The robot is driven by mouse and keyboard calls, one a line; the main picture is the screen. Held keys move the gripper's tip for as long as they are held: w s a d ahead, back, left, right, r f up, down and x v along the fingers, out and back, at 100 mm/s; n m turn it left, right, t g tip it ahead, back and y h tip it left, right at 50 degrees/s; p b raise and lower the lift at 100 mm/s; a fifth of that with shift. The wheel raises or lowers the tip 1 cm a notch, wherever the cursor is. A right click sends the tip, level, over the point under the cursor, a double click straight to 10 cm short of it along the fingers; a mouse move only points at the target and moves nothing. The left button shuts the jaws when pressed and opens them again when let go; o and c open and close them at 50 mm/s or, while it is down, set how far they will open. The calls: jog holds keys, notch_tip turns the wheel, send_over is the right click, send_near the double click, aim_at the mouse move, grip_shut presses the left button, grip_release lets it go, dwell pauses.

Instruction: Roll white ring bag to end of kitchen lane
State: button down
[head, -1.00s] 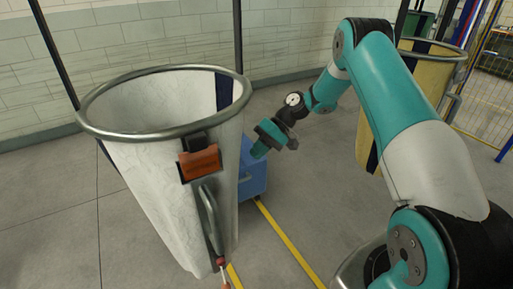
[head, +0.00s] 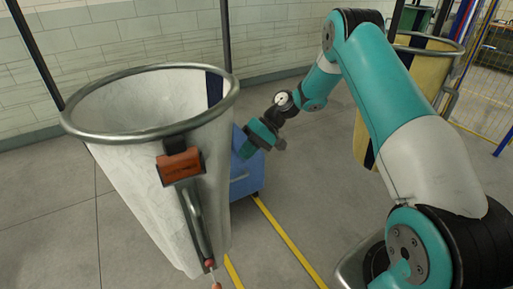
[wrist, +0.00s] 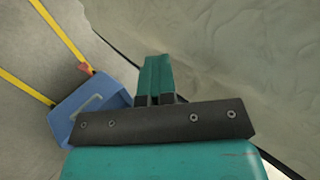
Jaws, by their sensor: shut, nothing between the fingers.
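The white ring bag (head: 130,190) hangs open-mouthed from a round metal ring (head: 65,115) at the left of the head view. An orange-brown block (head: 181,165) and a metal handle (head: 196,220) are on its near side. My gripper (head: 245,150) is just right of the bag, at about mid-height. In the wrist view my gripper (wrist: 156,62) has its fingers together and empty. Pale bag fabric (wrist: 235,55) fills the right of that view, close to the fingers; contact cannot be told.
A blue box (head: 247,180) stands on the floor behind the bag and below my gripper. It also shows in the wrist view (wrist: 78,107). Yellow floor lines (head: 285,237) run beside the bag. A yellow ring bag (head: 415,70) stands at the right.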

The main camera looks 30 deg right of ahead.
jog(key=d+f+b+v, duration=0.1)
jog(key=d+f+v, duration=0.1)
jog(key=v, duration=1.1)
jog(key=shift+a+f, duration=0.1)
